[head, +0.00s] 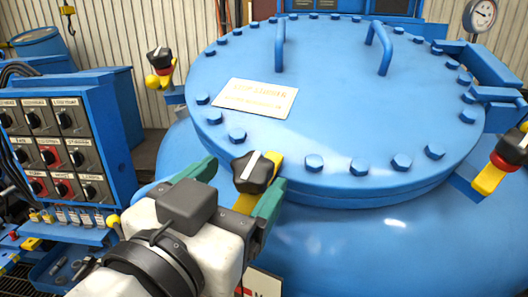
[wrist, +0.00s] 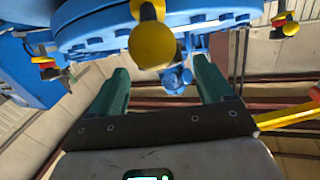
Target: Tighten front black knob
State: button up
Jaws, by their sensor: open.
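The front black knob (head: 255,172) has a white stripe on top and sits on a yellow clamp arm (head: 246,203) at the near edge of the blue furnace lid (head: 340,110). My gripper (head: 236,188) is open, its two green fingers on either side of the knob and clamp in the head view. In the wrist view, my gripper (wrist: 160,85) shows both green fingers apart, with a yellow ball end (wrist: 152,45) between and beyond them. I cannot tell whether either finger touches the knob. The knob's black top is not clearly visible in the wrist view.
Other black knobs on yellow clamps stand at the lid's left (head: 160,58) and right (head: 510,148). Bolts ring the lid, and a sign (head: 255,98) lies on it. A control panel (head: 60,145) stands at left, with a tool tray (head: 70,265) below it.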

aim_at(259, 160)
jog(key=p+x, duration=0.1)
jog(key=x, duration=0.5)
jog(key=shift+w+d, duration=0.15)
jog(key=shift+w, duration=0.05)
jog(key=shift+c, duration=0.5)
